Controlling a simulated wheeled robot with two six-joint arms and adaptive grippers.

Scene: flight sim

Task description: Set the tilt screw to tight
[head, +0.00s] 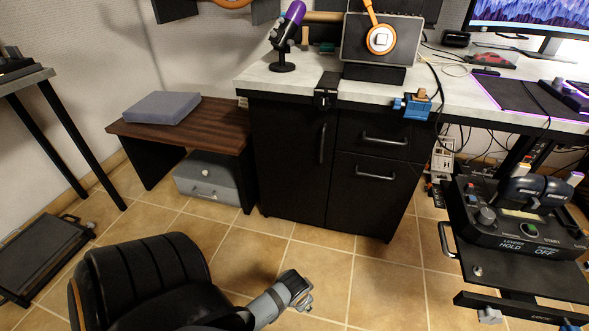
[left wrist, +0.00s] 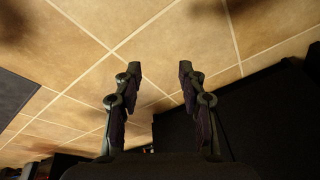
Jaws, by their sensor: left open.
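I cannot single out the tilt screw for certain. A small silver knob (head: 478,271) sits on the black stand plate (head: 540,277) at the right of the head view, below the throttle unit (head: 515,225). Another small pale knob (head: 490,315) shows at the lower edge of the stand. My left gripper (head: 303,293) is over the tiled floor, well to the left of the stand and right of the chair. In the left wrist view its two fingers (left wrist: 158,72) are apart with nothing between them. My right gripper is in neither view.
A black office chair (head: 140,285) stands at the lower left. A black cabinet (head: 290,160) under the desk (head: 305,84) stands behind my gripper. A low wooden bench (head: 205,125) is at the left. The tiled floor between chair and stand is clear.

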